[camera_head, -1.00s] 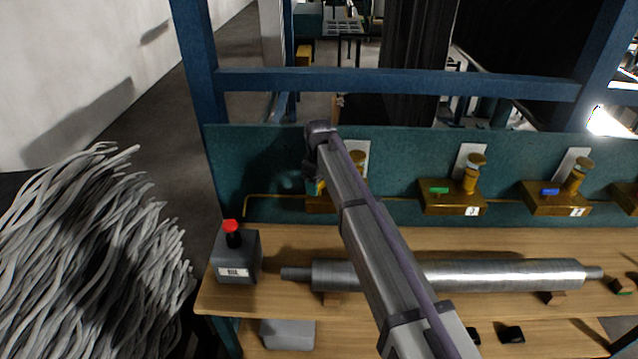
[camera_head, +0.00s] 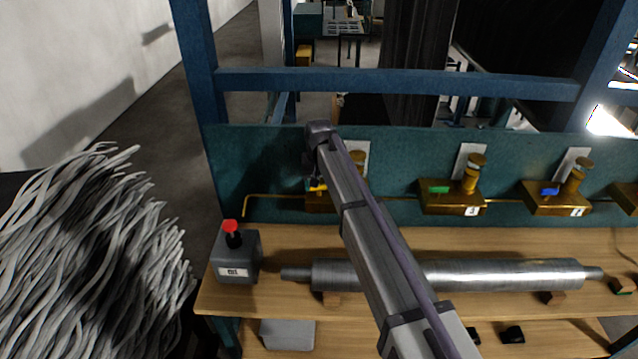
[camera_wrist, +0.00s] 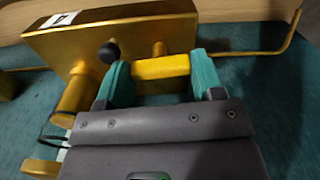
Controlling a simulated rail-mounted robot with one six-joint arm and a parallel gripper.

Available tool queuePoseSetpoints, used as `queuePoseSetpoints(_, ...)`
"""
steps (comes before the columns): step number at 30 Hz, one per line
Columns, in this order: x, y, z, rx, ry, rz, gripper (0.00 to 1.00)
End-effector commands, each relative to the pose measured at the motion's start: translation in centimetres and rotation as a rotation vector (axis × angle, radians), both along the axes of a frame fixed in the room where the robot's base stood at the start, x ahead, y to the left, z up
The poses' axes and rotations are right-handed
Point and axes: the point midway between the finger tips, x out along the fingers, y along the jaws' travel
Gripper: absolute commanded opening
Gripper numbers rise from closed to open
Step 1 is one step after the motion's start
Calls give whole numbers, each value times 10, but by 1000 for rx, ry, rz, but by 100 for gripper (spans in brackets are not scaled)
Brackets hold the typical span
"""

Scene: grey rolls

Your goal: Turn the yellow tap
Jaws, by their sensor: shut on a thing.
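The yellow tap handle (camera_wrist: 162,68) sits on a brass valve block (camera_wrist: 110,38) in the wrist view. My gripper (camera_wrist: 160,76) has its two teal fingers at either end of the handle and is shut on it. In the head view the yellow tap (camera_head: 318,188) shows as a small patch just left of my arm. My arm hides much of its brass block (camera_head: 318,205) there.
Brass blocks with a green tap (camera_head: 439,189) and a blue tap (camera_head: 550,191) stand to the right along the teal panel (camera_head: 262,165). A grey box with a red button (camera_head: 230,226) and a long metal roll (camera_head: 500,274) are on the wooden bench.

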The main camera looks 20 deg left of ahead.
Motion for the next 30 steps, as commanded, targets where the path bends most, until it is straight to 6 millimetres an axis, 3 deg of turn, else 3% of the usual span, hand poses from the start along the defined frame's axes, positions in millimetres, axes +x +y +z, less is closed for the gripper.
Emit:
queuePoseSetpoints(22,-1,0,0,-1,2,-106,38)
queuePoseSetpoints(23,-1,0,0,-1,2,-106,63)
queuePoseSetpoints(30,0,0,0,0,1,-105,86)
